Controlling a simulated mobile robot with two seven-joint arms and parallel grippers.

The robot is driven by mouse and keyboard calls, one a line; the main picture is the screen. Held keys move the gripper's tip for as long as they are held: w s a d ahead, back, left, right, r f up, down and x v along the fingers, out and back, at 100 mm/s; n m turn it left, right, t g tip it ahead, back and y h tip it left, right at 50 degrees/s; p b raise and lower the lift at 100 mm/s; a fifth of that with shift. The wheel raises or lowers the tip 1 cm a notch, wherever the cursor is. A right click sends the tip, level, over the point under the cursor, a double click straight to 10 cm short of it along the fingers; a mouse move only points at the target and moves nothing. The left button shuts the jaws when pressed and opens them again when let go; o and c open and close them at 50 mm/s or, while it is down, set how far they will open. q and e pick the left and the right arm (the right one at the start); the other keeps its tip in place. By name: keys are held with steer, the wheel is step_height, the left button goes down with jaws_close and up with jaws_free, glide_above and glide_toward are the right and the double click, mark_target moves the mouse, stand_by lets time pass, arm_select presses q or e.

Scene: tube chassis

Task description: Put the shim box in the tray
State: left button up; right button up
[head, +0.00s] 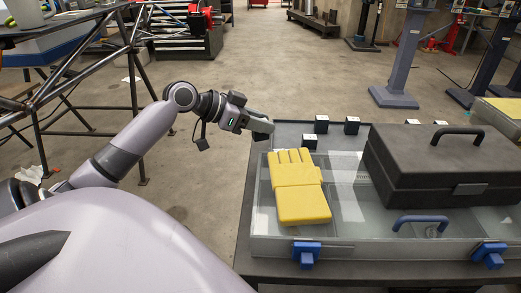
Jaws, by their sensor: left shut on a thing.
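My left gripper (262,129) reaches in from the left, level with the left back corner of the case and tray area. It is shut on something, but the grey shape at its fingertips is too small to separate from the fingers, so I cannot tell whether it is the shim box. A flat grey-blue tray (290,128) lies at the back of the table. Small black boxes with pale tops stand in or near it, among them one box (321,124), another box (351,125) and a nearer box (309,141). My right gripper is not in view.
A clear-lidded case (345,230) with blue latches fills the front of the table. A yellow glove-like item (300,192) lies on it. A large black toolbox (425,175) stands on the right and hides part of the tray. Metal frame legs (135,75) stand at left.

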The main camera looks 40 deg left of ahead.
arm_select(q)
steer(key=shift+f+b, duration=1.05)
steer(key=shift+f, duration=2.1)
steer(key=o, duration=0.7)
steer(key=shift+f, duration=0.15)
steer(key=shift+o, duration=0.3)
